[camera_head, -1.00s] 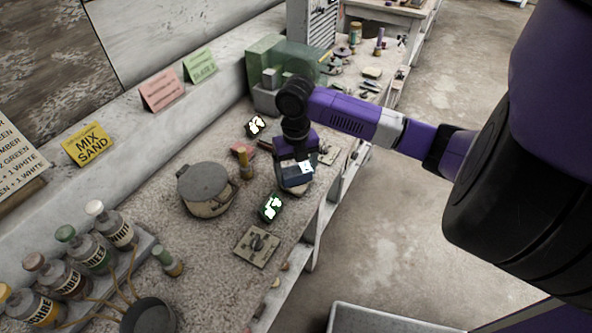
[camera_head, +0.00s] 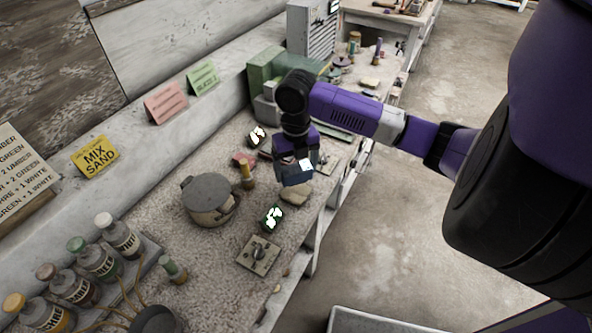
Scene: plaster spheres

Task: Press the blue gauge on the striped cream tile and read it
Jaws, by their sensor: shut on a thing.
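My gripper (camera_head: 297,161) points down over the bench and is shut on the blue gauge (camera_head: 294,178), a small dark blue block with a white face. The gauge appears above or just behind a rounded tan piece (camera_head: 295,195); I cannot tell whether they touch. I cannot make out clear stripes on any tile. Another flat pale piece (camera_head: 327,160) lies right of my gripper, partly hidden.
A green gauge (camera_head: 272,217) and a dark gauge (camera_head: 257,135) with lit faces lie nearby. A lidded pot (camera_head: 210,198), a small brush-like thing (camera_head: 247,176) and several bottles (camera_head: 98,259) stand left. The bench's right edge is close to my gripper.

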